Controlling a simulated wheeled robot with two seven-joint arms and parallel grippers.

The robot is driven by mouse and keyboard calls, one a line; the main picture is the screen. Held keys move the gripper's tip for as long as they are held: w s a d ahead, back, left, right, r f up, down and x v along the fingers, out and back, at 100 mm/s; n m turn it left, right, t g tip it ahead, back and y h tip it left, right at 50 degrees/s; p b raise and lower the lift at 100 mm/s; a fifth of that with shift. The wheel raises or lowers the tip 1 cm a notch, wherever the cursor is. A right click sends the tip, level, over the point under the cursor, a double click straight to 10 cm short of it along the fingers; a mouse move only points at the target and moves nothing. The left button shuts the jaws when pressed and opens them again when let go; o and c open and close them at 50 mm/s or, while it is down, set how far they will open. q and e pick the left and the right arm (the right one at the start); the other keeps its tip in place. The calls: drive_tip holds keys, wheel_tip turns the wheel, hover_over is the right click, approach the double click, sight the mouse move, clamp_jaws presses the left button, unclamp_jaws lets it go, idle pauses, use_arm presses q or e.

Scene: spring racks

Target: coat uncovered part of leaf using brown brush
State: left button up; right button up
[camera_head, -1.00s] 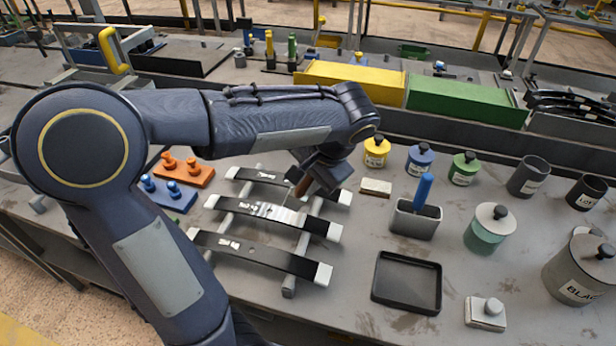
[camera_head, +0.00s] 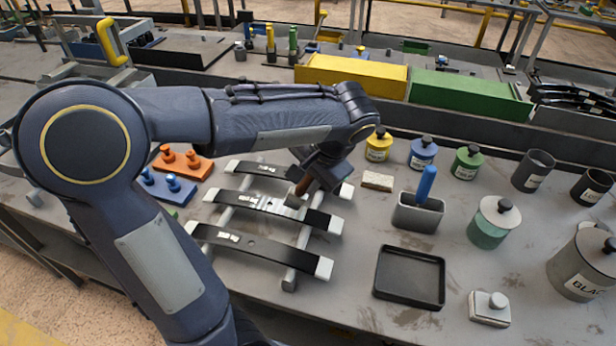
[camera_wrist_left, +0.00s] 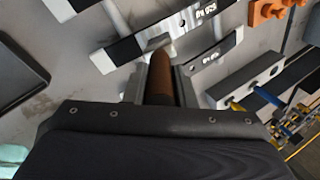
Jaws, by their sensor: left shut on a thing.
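Three dark leaf strips with pale ends lie across a rack on the bench. The middle leaf (camera_head: 255,205) has a shiny bare metal patch (camera_head: 291,210) right of its label. In the left wrist view a bright bare stretch (camera_wrist_left: 140,18) also shows on a leaf. My left gripper (camera_head: 309,183) is shut on the brown brush (camera_head: 302,187), above the rack between the far and middle leaves. The brush's brown handle (camera_wrist_left: 159,78) points away from the wrist, with a pale tip beyond it. I cannot tell whether the tip touches a leaf. My right gripper is not in view.
A grey holder (camera_head: 418,213) with a blue-handled brush stands right of the rack, with a black tray (camera_head: 409,279) in front. Lidded yellow, blue and green pots (camera_head: 468,163) line the back. Orange (camera_head: 184,166) and blue (camera_head: 166,190) peg blocks sit to the left.

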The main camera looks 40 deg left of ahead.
use_arm(q)
drive_tip(key=shift+f+b, duration=0.45)
drive_tip(key=shift+f, duration=0.15)
drive_tip(key=shift+r, duration=0.1)
drive_tip(key=shift+p, duration=0.3)
drive_tip(key=shift+w+d, duration=0.2)
drive_tip(key=shift+d, duration=0.35)
drive_tip(key=shift+w+d, duration=0.15)
drive_tip(key=shift+d, duration=0.4)
idle(0.9)
